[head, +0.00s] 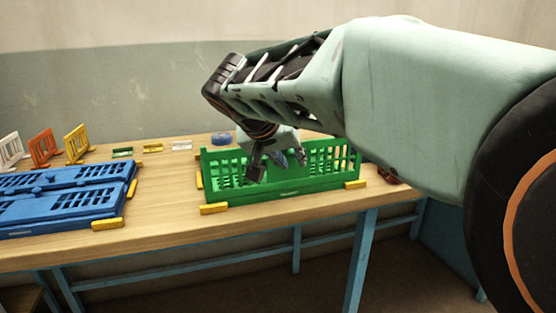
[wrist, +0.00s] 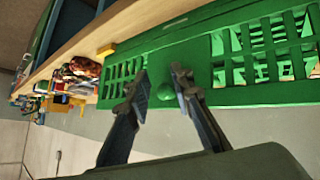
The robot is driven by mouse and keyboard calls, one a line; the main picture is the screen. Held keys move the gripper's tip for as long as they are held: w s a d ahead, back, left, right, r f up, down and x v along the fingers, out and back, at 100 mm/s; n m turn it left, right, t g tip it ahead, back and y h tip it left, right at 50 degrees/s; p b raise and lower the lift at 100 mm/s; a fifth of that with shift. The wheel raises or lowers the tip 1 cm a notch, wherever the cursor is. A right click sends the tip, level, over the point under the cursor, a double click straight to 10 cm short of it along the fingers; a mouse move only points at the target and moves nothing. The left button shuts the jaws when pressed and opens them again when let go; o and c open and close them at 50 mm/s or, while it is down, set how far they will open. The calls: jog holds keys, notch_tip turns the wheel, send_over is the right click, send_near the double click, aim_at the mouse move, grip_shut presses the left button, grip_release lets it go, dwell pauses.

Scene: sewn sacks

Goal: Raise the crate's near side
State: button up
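The green crate (head: 290,187) stands on the wooden table, with a lattice panel showing behind and around my gripper. My gripper (head: 275,166) reaches down at the crate in the head view. In the wrist view, its two dark fingers (wrist: 161,84) are apart, close to a green panel (wrist: 200,92) with lattice windows. My gripper hides part of the crate's inside, and how far the near side is tilted is unclear.
A folded blue crate (head: 60,206) lies on the table at left. Yellow blocks (head: 214,208) sit at the green crate's corners. Small white, orange and yellow racks (head: 78,143) and a blue round item (head: 221,138) stand at the back. Bare table (head: 165,190) lies between the crates.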

notch_tip(320, 180, up, 10)
jog(key=shift+f, duration=0.15)
dwell(0.3)
